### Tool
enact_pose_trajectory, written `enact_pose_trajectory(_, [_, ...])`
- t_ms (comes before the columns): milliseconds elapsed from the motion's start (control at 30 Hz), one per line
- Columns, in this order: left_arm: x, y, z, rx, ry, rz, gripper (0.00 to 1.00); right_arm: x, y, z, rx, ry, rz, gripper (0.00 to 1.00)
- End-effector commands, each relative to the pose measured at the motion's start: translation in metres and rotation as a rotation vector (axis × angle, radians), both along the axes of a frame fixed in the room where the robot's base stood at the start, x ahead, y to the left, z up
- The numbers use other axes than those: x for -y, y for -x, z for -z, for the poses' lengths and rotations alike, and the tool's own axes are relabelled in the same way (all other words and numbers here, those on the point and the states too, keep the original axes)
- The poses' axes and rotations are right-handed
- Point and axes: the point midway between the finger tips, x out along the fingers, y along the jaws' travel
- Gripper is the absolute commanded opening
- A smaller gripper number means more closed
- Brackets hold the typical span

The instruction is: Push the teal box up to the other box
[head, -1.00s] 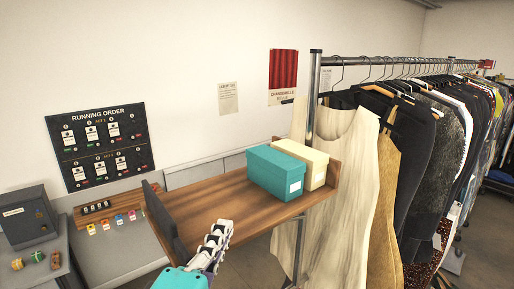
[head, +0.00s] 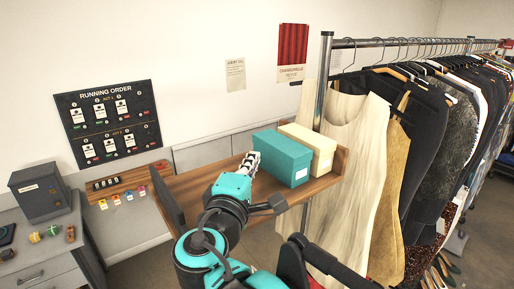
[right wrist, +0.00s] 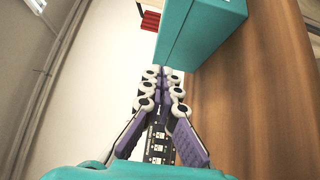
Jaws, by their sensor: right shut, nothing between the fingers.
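The teal box (head: 281,160) sits on a wooden shelf (head: 192,184), with a white label on its front end. The other box, cream (head: 312,146), stands just to its right, also labelled. The teal box hides part of it, so I cannot tell whether a thin gap lies between them. My right gripper (head: 251,160) is shut and empty, its tips at the teal box's left side. In the right wrist view the tips (right wrist: 164,73) reach the lower edge of the teal box (right wrist: 208,28); contact is unclear. My left gripper is not in view.
The shelf has raised end boards; the right one (head: 340,160) is close beside the cream box. A rail of hanging clothes (head: 345,130) stands to the right. The shelf's left part is bare. A desk with a grey box (head: 40,192) is at far left.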

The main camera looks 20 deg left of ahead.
Motion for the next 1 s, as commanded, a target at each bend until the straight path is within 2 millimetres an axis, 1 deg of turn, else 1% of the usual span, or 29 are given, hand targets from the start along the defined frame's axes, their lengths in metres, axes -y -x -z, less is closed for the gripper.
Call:
enact_pose_trajectory(33, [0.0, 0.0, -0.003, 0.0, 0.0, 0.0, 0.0, 0.0, -0.01, -0.002, 0.0, 0.0, 0.003, 0.0])
enact_pose_trajectory(100, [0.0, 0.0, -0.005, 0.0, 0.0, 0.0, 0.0, 0.0, -0.021, -0.001, 0.0, 0.0, 0.002, 0.0])
enact_pose_trajectory(200, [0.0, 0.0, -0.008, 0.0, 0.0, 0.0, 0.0, -0.001, -0.033, -0.001, 0.0, 0.0, 0.002, 0.0])
enact_pose_trajectory(300, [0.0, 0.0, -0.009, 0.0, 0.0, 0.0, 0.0, -0.002, -0.041, 0.0, 0.0, 0.0, 0.001, 0.0])
enact_pose_trajectory(433, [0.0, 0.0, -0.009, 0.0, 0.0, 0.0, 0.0, -0.002, -0.045, 0.0, 0.0, 0.0, 0.0, 0.0])
enact_pose_trajectory(733, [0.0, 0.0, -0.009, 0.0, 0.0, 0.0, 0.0, -0.001, -0.045, 0.0, 0.0, 0.0, 0.0, 0.0])
enact_pose_trajectory(833, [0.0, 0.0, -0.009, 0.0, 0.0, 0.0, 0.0, 0.007, -0.047, 0.0, 0.0, 0.0, 0.001, 0.0])
enact_pose_trajectory(900, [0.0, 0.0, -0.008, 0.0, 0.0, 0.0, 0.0, 0.016, -0.05, 0.0, 0.0, 0.0, 0.003, 0.0])
enact_pose_trajectory(1000, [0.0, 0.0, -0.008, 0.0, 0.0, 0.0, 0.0, 0.02, -0.051, 0.0, 0.0, 0.0, 0.0, 0.0])
